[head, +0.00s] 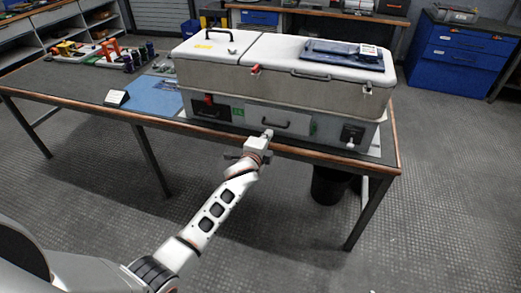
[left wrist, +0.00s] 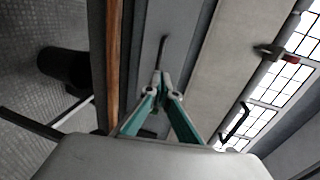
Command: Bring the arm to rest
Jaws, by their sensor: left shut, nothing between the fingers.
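My left arm reaches from the lower left to the table's front edge in the head view. My left gripper (head: 267,134) is at the front of the large grey case (head: 320,90), close to the dark handle (head: 285,127) on its lower front panel. In the left wrist view the gripper (left wrist: 161,78) has its two green fingers shut tip to tip with nothing between them. The handle (left wrist: 162,50) shows just beyond the fingertips there; I cannot tell whether they touch it. My right gripper is not in view.
The case stands on a dark table with a wooden edge (head: 330,156). A blue mat (head: 155,96), a small sign (head: 117,97) and coloured parts lie to the left. A black bin (head: 330,185) is under the table. Open floor lies in front and right.

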